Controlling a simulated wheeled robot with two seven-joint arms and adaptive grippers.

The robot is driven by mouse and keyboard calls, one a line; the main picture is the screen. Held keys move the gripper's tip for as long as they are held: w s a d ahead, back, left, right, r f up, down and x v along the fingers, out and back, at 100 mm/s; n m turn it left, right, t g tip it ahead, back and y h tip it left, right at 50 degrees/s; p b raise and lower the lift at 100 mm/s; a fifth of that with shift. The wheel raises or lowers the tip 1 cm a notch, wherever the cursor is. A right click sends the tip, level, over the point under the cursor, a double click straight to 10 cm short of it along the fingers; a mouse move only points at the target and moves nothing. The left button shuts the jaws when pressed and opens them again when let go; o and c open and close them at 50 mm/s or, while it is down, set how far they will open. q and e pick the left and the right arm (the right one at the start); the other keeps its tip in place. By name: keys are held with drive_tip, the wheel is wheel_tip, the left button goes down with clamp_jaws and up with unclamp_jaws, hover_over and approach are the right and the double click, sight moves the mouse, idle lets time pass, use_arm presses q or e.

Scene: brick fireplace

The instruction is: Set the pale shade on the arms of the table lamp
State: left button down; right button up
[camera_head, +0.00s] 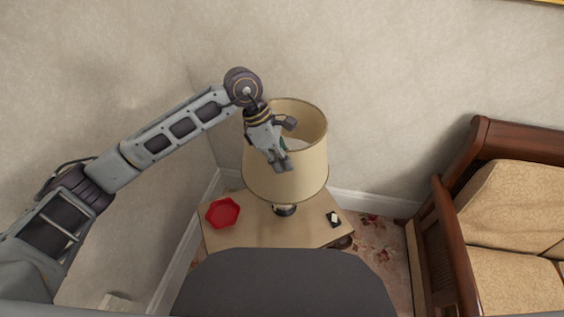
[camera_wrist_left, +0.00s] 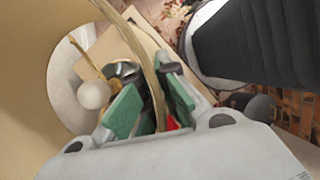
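The pale shade (camera_head: 300,187) is upright around the top of the table lamp (camera_head: 285,210), whose dark base shows below it on the small wooden table (camera_head: 250,235). In the left wrist view, a white bulb (camera_wrist_left: 93,94) and a thin brass arm show inside the shade. I cannot tell whether the shade rests on the arms. My left gripper (camera_head: 286,146) is at the shade's upper rim. In the left wrist view, its green-padded fingers (camera_wrist_left: 150,78) straddle the shade's wall, one inside and one outside, with gaps between. My right gripper is out of view.
A red hexagonal dish (camera_head: 223,212) lies on the table left of the lamp. A small black and white item (camera_head: 333,219) lies at the table's right. A wooden sofa with tan cushions (camera_head: 515,215) stands at the right. Walls are close behind and left.

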use_arm(q)
drive_tip(key=shift+f+b, duration=0.85)
idle(1.4)
drive_tip(key=shift+b, duration=0.8)
idle(2.2)
drive_tip(key=shift+a+f+b, duration=0.1)
drive_tip(key=shift+f+b, duration=0.2)
drive_tip(key=shift+b, duration=0.15)
idle(1.0)
drive_tip(key=c, duration=1.6)
unclamp_jaws()
drive_tip(key=shift+o, duration=0.2)
drive_tip(key=shift+s, duration=0.1)
drive_tip(key=shift+a+r, duration=0.1)
drive_tip(key=shift+v, duration=3.95)
